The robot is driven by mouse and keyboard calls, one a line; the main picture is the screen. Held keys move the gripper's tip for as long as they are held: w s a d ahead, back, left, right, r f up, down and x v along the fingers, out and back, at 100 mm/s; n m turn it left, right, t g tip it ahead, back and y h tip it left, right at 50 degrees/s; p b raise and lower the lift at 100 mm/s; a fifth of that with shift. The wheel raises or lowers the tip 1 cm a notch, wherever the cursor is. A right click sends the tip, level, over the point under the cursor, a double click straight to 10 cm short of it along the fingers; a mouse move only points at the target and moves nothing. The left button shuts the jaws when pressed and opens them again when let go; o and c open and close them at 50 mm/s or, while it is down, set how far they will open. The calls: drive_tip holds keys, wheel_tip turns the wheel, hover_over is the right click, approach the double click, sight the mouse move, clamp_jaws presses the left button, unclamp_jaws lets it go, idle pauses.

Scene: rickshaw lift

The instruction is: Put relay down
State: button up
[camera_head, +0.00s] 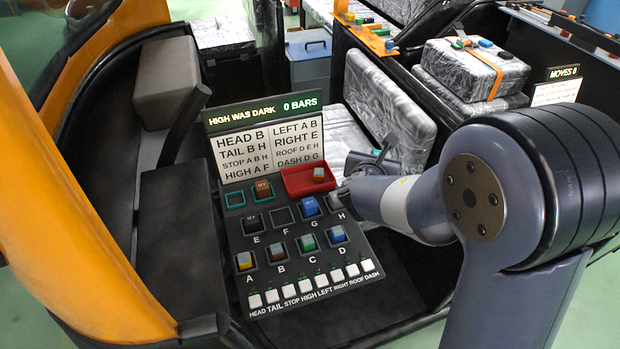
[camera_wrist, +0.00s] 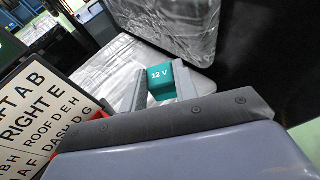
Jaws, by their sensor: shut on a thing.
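My gripper (camera_wrist: 161,85) is shut on a teal relay (camera_wrist: 159,82) marked "12 V", its fingers on either side. In the head view the gripper (camera_head: 380,152) is right of the panel, above the wrapped seat; the relay is barely visible there. The dark panel (camera_head: 262,237) has lettered sockets A to H. Socket F (camera_head: 282,215) looks empty; the others hold coloured or black relays. Above them, a teal-framed socket (camera_head: 235,198) looks empty and its neighbour holds a brown relay (camera_head: 263,189). A red tray (camera_head: 293,184) holds an orange-topped relay (camera_head: 319,174).
A sign (camera_head: 261,118) behind the panel reads "HIGH WAS DARK 0 BARS", above a white chart (camera_head: 268,152). White switches (camera_head: 312,286) line the panel's front. A plastic-wrapped seat back (camera_head: 388,105) stands behind my gripper. A black seat (camera_head: 178,235) is left of the panel.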

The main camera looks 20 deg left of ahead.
drive_tip(key=s+a+r+n+y, duration=0.15)
drive_tip(key=s+a, duration=0.25)
drive_tip(key=a, duration=0.4)
drive_tip(key=s+a+r+n+y, duration=0.1)
drive_tip(key=s+a+r+y, duration=0.15)
drive_tip(key=a, duration=0.65)
approach(297, 177)
drive_tip(key=shift+n+g, duration=0.25)
drive_tip(key=shift+g, duration=0.15)
drive_tip(key=w, duration=0.1)
drive_tip(key=w+r, duration=0.1)
drive_tip(key=w, duration=0.1)
drive_tip(key=w+a, duration=0.1)
drive_tip(key=w, duration=0.1)
drive_tip(key=shift+w+r, duration=0.15)
drive_tip(key=shift+w, duration=0.05)
drive_tip(key=shift+b, duration=0.35)
drive_tip(key=o, duration=0.7)
